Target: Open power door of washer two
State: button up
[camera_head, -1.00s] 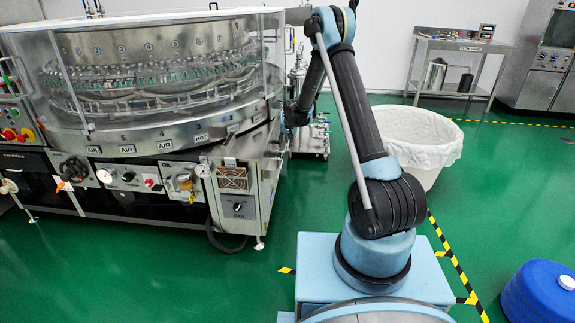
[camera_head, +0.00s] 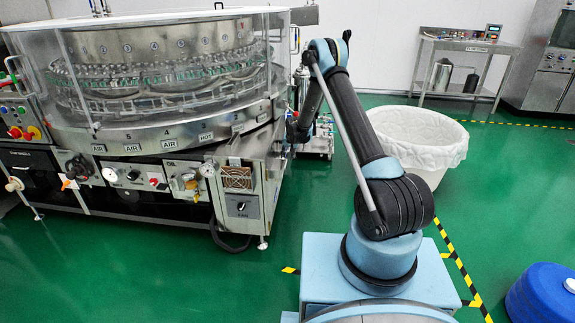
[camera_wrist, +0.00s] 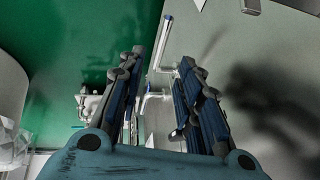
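The washer (camera_head: 150,140) stands at the left in the head view, a round steel machine behind clear panels. I cannot tell which washer number it is. My arm reaches to its right side, where the gripper end is small, dark and partly hidden. In the wrist view my gripper (camera_wrist: 161,66) is open, its two dark fingers apart. A metal L-shaped handle (camera_wrist: 164,44) shows in and beyond the gap between the fingers, beside a grey panel (camera_wrist: 245,50). The panel carries the gripper's shadow. I see no clear contact between fingers and handle. Whether this panel is the power door is unclear.
A white-lined bin (camera_head: 425,140) stands right of my arm. A steel table (camera_head: 465,45) is at the back right, and a blue drum (camera_head: 545,292) at the lower right. In the wrist view, metal fittings (camera_wrist: 92,103) lie left of the fingers. Green floor between is clear.

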aim_at(286, 163)
jog(key=shift+x, duration=4.15)
jog(key=shift+c, duration=0.2)
